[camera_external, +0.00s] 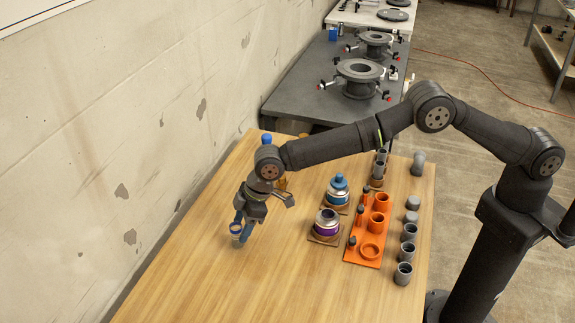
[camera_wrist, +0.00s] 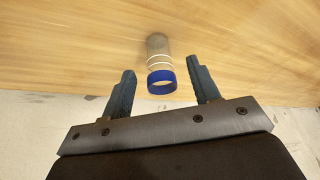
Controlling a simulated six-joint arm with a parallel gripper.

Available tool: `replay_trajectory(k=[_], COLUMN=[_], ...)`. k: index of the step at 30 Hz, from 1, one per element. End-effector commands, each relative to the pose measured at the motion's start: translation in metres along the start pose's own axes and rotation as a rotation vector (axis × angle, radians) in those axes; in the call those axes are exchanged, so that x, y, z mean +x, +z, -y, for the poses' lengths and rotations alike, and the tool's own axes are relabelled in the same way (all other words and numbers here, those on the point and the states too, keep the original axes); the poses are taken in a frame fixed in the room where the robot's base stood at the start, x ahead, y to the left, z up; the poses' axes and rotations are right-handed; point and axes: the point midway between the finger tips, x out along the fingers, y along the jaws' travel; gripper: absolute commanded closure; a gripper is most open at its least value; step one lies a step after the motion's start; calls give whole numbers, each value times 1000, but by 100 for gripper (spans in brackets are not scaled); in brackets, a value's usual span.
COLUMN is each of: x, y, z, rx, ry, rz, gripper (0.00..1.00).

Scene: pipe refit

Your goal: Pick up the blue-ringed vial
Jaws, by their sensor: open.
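The blue-ringed vial (camera_wrist: 158,64) shows in the wrist view as a clear or greyish tube with white bands and a blue ring (camera_wrist: 161,82) at its near end. It lies between and a little beyond the fingertips of my gripper (camera_wrist: 164,80), with a gap on both sides. The fingers are apart and hold nothing. In the external view my gripper (camera_external: 240,225) is low over the left part of the wooden table, and the vial's blue ring (camera_external: 236,227) shows beside the fingers. The rest of the vial is partly hidden there.
The wooden table (camera_external: 200,297) is clear at the front. To the right stand a purple-banded container (camera_external: 327,225), a blue-topped one (camera_external: 338,190), an orange rack (camera_external: 362,250) and several grey cups (camera_external: 403,273). A blue-capped item (camera_external: 267,139) is behind my arm. A wall (camera_external: 100,130) runs along the left.

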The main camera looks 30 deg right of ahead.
Motion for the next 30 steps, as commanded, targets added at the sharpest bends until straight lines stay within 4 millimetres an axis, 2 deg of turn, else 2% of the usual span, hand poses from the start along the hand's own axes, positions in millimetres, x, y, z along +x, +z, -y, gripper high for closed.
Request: replay_trajectory(k=[4, 9, 20, 27, 30], x=[22, 40, 47, 46, 46], y=[2, 2, 2, 2, 2], z=[-1, -1, -1, -1, -1], rx=[0, 1, 1, 1, 1], ry=[-1, 0, 1, 1, 1], rz=[3, 2, 2, 2, 1], gripper=[44, 44, 44, 92, 92])
